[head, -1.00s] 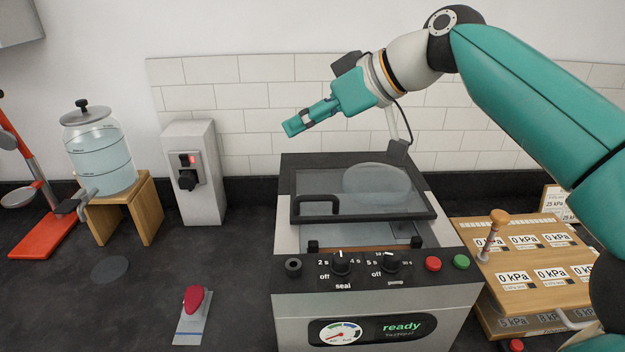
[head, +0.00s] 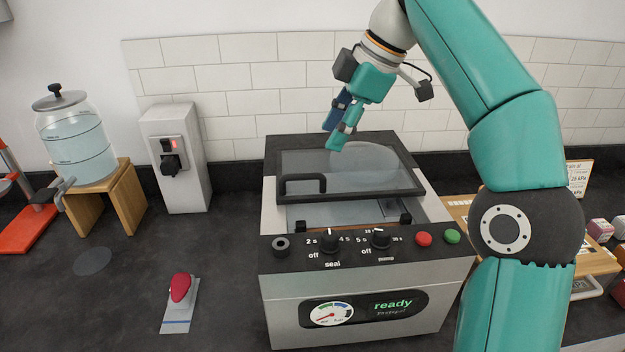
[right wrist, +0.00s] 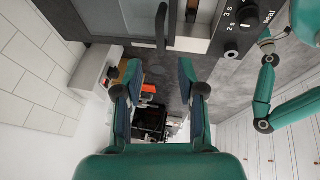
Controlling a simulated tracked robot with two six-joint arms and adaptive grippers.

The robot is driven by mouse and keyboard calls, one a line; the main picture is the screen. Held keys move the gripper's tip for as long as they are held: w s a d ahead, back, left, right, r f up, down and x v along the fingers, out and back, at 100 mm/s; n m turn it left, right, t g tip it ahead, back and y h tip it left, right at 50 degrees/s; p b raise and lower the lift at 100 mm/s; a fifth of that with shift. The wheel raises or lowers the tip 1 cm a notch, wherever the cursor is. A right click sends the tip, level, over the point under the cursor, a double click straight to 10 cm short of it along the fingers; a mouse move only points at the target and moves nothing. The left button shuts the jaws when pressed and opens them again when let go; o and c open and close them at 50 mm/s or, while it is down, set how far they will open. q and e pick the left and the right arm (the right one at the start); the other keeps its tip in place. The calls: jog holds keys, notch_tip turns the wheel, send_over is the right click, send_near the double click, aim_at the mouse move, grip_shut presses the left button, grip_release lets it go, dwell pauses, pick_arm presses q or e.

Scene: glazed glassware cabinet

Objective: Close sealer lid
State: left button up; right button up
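The sealer (head: 365,300) is a grey box on the dark counter with a front panel of knobs and a "ready" display. Its glass lid (head: 350,186) has a black frame and a black handle (head: 303,185) at its front left. The lid's front edge stands raised, and the chamber shows in the gap below it. My right gripper (head: 337,136) is above the back of the lid, pointing down, apart from the handle. In the right wrist view its fingers (right wrist: 160,66) are spread and empty, with the handle (right wrist: 162,22) beyond them. My left gripper is out of view.
A white switch box (head: 178,165) and a water dispenser (head: 75,150) on a wooden stand (head: 100,195) are left of the sealer. A red-handled tool (head: 180,300) lies front left. A tiled wall (head: 225,75) is behind. Wooden boards (head: 457,207) sit at right, partly behind my arm.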

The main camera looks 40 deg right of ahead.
aim_at(309, 175)
jog(key=b+x, duration=0.2)
jog(key=x, duration=0.7)
jog(key=shift+a+f+b, duration=0.1)
jog(key=shift+f+b, duration=0.05)
jog(key=shift+b, duration=0.2)
grip_shut()
